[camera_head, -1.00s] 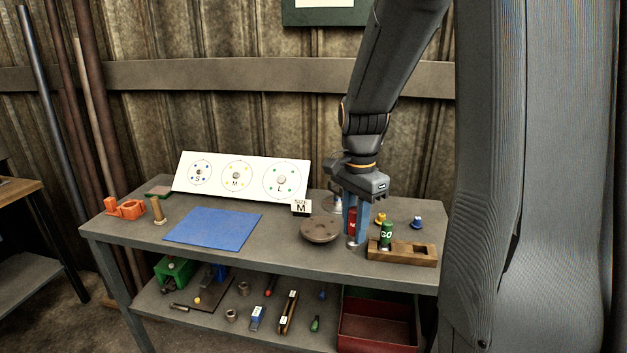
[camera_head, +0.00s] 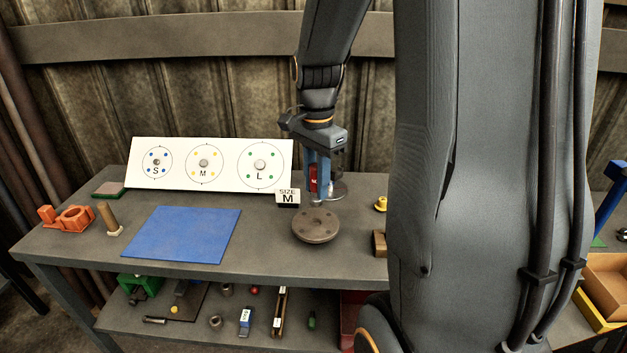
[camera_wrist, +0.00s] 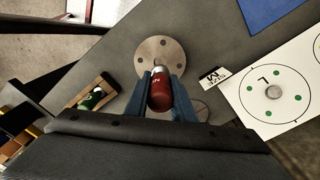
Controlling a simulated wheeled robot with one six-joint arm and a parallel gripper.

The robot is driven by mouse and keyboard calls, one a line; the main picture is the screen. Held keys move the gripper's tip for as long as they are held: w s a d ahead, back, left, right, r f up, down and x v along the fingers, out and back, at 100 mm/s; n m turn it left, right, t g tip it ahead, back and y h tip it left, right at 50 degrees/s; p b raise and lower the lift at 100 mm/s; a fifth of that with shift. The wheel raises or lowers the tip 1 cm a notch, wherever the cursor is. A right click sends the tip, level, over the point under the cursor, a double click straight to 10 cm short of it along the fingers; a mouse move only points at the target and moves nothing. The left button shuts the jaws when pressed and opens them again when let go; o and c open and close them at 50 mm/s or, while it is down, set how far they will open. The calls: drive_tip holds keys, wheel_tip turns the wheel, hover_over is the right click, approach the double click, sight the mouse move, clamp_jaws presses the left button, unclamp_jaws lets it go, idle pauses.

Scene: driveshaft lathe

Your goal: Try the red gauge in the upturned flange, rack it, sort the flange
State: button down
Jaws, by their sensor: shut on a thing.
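My gripper (camera_head: 318,180) is shut on the red gauge (camera_head: 313,178), holding it upright above the table with its pale tip down. The red gauge (camera_wrist: 160,93) also shows between the blue fingers in the wrist view. The flange (camera_head: 316,226), a round brown-grey disc with several small holes, lies flat on the table just below and in front of the gauge. In the wrist view the flange (camera_wrist: 158,52) lies just beyond the gauge's tip; I cannot tell the gap. The wooden rack (camera_head: 380,243) is mostly hidden behind my arm; the wrist view shows the rack (camera_wrist: 101,86) with the green gauge (camera_wrist: 91,99).
A white board (camera_head: 232,164) with S, M and L circles stands at the back. A SIZE M card (camera_head: 288,197) is beside the flange. A blue mat (camera_head: 182,234) lies left, with orange fixtures (camera_head: 72,218) and a wooden-handled tool (camera_head: 108,217) beyond. A yellow-topped part (camera_head: 381,203) is right.

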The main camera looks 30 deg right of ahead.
sight(316, 201)
drive_tip(key=shift+f+b, duration=2.45)
drive_tip(key=shift+f, duration=0.2)
drive_tip(key=shift+p, duration=0.95)
drive_tip(key=shift+f+b, duration=0.35)
drive_tip(key=shift+f, duration=0.55)
idle(1.1)
drive_tip(key=shift+r, duration=0.1)
idle(0.6)
drive_tip(key=shift+r+p, duration=2.6)
drive_tip(key=shift+r, duration=0.35)
